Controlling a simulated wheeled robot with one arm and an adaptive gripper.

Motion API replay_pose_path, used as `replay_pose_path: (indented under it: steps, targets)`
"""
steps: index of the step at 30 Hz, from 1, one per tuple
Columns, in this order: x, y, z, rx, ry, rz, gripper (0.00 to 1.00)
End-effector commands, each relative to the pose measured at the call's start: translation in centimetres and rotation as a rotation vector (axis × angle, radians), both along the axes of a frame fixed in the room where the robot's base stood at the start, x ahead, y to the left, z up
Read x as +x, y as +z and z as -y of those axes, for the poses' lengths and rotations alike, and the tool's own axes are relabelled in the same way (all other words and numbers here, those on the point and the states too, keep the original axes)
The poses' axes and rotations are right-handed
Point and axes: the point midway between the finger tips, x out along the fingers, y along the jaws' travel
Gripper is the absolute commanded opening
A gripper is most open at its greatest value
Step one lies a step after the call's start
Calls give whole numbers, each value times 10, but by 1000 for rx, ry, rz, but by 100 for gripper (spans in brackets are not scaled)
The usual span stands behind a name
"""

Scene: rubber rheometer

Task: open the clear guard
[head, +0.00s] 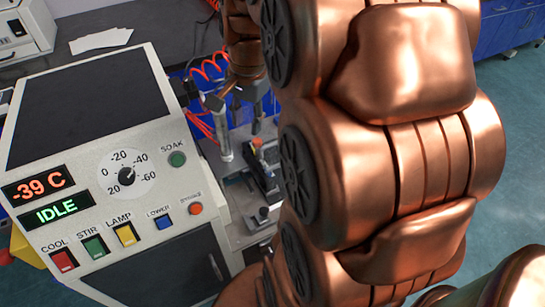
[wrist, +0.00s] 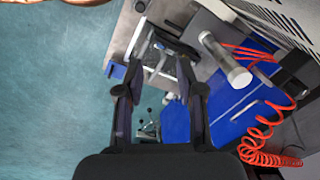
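I cannot clearly make out the clear guard in either view. In the wrist view a pale-edged, partly see-through framed part (wrist: 151,55) lies beyond my fingers; I cannot tell whether it is the guard. My gripper (wrist: 162,78) is open, with its two dark fingers apart and nothing seen between them. In the head view my gripper (head: 248,101) points down above the small bench apparatus (head: 262,160), right of the console. My copper-coloured arm hides much of the right side of that apparatus.
A white console (head: 100,170) reads -39 C and IDLE, with a dial and coloured buttons. A pale upright cylinder (head: 223,138) stands near my gripper and also shows in the wrist view (wrist: 226,60). A red coiled hose (wrist: 262,140) hangs nearby. Open floor (wrist: 50,90) lies left in the wrist view.

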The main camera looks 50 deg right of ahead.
Motion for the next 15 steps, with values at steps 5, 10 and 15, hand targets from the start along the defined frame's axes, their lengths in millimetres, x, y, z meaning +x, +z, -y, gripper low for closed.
replay_pose_path:
  steps: [5,10,15]
  targets:
    - [8,-50,42,2,-221,37,37]
    - [12,-74,77,4,-399,70,37]
    - [12,-86,97,7,-508,90,37]
